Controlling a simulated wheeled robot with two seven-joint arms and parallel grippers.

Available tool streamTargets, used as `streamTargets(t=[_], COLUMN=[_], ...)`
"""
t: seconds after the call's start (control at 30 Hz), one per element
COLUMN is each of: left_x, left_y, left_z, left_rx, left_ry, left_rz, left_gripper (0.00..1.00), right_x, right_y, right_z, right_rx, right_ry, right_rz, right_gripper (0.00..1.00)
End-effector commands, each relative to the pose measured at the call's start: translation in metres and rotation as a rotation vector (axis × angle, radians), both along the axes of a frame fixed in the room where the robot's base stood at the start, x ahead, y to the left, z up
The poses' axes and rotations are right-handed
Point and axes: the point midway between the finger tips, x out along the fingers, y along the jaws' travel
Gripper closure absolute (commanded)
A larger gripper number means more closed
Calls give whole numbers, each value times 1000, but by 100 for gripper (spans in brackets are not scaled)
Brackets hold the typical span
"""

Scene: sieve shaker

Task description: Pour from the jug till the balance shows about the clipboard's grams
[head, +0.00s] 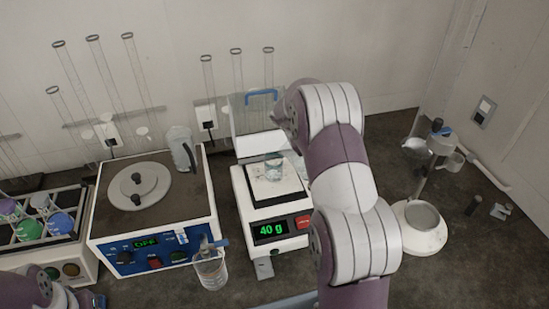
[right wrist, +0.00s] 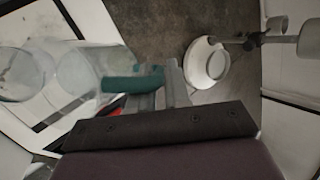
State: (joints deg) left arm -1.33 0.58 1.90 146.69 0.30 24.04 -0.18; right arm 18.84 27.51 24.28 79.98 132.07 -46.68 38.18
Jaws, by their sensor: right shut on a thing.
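The balance (head: 247,213) shows 40 g in green digits. A clear beaker (head: 273,166) stands on its pan and seems to hold some clear contents. My right gripper (right wrist: 170,82) is shut on the teal handle (right wrist: 132,84) of a clear vessel (right wrist: 80,72), which looks like the jug. In the head view my right arm hides the fingers, and I cannot make out the jug's outline or tilt there. A blue handle (head: 261,95) shows by a clear panel behind the pan; I cannot tell what it belongs to. I cannot pick out readable clipboard grams.
A shaker (head: 150,215) with an OFF display stands left of the balance. A clear vessel with a dark handle (head: 183,148) is on its top. Another clear vessel (head: 210,270) stands in front. A white stand base (head: 418,240) is at right. Tall glass tubes line the wall.

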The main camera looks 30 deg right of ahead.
Motion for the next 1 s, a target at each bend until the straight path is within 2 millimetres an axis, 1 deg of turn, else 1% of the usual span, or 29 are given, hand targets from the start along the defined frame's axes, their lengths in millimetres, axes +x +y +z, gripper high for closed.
streamTargets(t=[0.13, 0.17, 0.2, 0.5, 1.0], left_x=[0, 0, 0, 0, -1], left_y=[0, 0, 0, 0, 0], left_z=[-2, 13, 25, 83, 178], left_rx=[0, 0, 0, 0, 0], left_ry=[0, 1, 1, 0, 0], left_rz=[0, 0, 0, 0, 0], left_gripper=[57, 57, 57, 57, 57], right_x=[-8, -10, -14, -25, -31], right_y=[-9, -12, -15, -27, -37], right_z=[-22, -15, -14, -29, -42], right_rx=[62, 86, 118, 271, 399], right_ry=[-48, -66, -92, -215, -330], right_rz=[0, -1, -2, 5, 9], right_gripper=[100, 100, 100, 100, 100])
